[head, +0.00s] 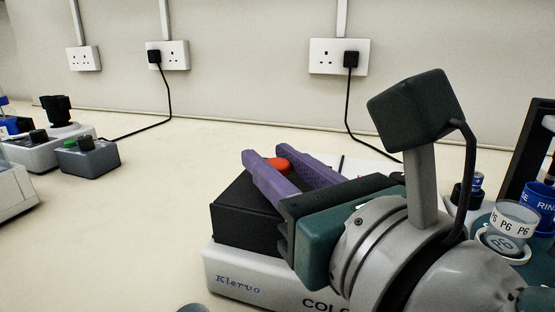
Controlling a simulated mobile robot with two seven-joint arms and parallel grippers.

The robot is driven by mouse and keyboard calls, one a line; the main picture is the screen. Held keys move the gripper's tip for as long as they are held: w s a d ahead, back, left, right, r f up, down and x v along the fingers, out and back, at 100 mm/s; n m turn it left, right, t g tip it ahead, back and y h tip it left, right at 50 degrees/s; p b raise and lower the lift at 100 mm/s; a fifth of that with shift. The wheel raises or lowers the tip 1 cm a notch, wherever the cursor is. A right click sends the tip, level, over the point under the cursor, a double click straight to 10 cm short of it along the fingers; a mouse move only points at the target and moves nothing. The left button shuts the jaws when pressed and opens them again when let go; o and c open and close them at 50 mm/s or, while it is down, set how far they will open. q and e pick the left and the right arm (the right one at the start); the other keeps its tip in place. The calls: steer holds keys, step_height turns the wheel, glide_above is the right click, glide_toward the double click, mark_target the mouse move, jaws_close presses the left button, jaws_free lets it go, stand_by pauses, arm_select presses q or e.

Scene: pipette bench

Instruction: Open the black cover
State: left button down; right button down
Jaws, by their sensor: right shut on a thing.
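The black cover (242,212) is a box-like lid on a white instrument (232,270) marked "Klervo" in the lower middle of the head view. It looks level and down on the white base. An orange knob (278,164) shows at its top, between the purple fingers of my right gripper (268,157). My right gripper is shut on the orange knob and reaches over the cover from the right. My gripper and wrist hide the cover's right side and part of its top. My left gripper is not in view.
Cups marked "P6" (514,214) and a blue container (540,197) stand close at right, beside my wrist. A grey box with a green button (88,157) and other devices stand at left. The bench (150,220) between is clear. A cable runs behind the instrument.

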stand_by(0.8)
steer(key=shift+w, duration=0.15)
steer(key=w+d, duration=0.1)
steer(key=w, duration=0.2)
steer(key=w+d, duration=0.1)
steer(key=w, duration=0.3)
steer(key=w+d+b, duration=0.1)
steer(key=w, duration=0.2)
steer(key=shift+w+d, duration=0.25)
steer(key=shift+w, duration=0.15)
steer(key=c, duration=0.6)
jaws_free()
steer(key=shift+s, duration=0.1)
steer(key=p+v, duration=0.1)
steer(key=v, duration=0.8)
steer(key=shift+s+d, duration=0.1)
steer(key=shift+s, duration=0.1)
steer(key=shift+s+d, duration=0.1)
steer(key=shift+s, duration=0.1)
